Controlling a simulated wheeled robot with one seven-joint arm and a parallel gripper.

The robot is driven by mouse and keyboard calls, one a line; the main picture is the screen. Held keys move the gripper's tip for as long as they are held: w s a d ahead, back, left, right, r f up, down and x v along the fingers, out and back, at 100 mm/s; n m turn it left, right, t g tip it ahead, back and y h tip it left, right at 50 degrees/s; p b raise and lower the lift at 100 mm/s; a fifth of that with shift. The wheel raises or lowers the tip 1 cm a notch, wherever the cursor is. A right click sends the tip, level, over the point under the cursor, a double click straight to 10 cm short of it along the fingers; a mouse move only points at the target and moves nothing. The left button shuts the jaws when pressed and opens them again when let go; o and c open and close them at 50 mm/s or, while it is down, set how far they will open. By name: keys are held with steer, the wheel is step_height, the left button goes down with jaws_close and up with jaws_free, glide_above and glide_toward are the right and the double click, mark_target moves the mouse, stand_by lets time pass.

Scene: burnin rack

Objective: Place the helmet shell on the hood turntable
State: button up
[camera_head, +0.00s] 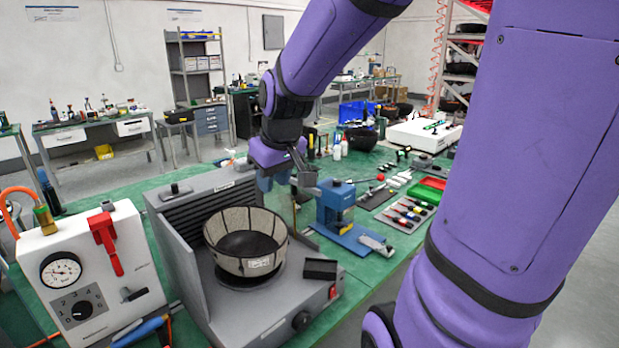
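A bowl-shaped helmet shell (224,251), tan with dark bands and a white label, sits open side up in the grey hood (192,262) at the lower middle. Its dark inside faces up. It rests over the dark round turntable (240,283), of which only the front edge shows beneath it. My gripper (285,180) is above and behind the shell, apart from it, near the hood's back right corner. Its fingers are small and partly hidden, so I cannot tell whether they are open or shut.
A white gauge box (125,235) with a red lever stands left of the hood. Tool trays and a dark bowl (361,138) lie farther back on the green bench.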

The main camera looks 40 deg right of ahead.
steer(key=s+a+r, duration=0.2)
steer(key=s+r, duration=0.1)
steer(key=s, duration=0.4)
steer(key=s+a+r+t, duration=0.1)
steer(key=s+a+r, duration=0.1)
steer(key=s, duration=0.6)
steer(key=shift+v, duration=0.85)
steer(key=shift+w+a, duration=0.1)
steer(key=shift+a, duration=0.05)
stand_by(0.7)
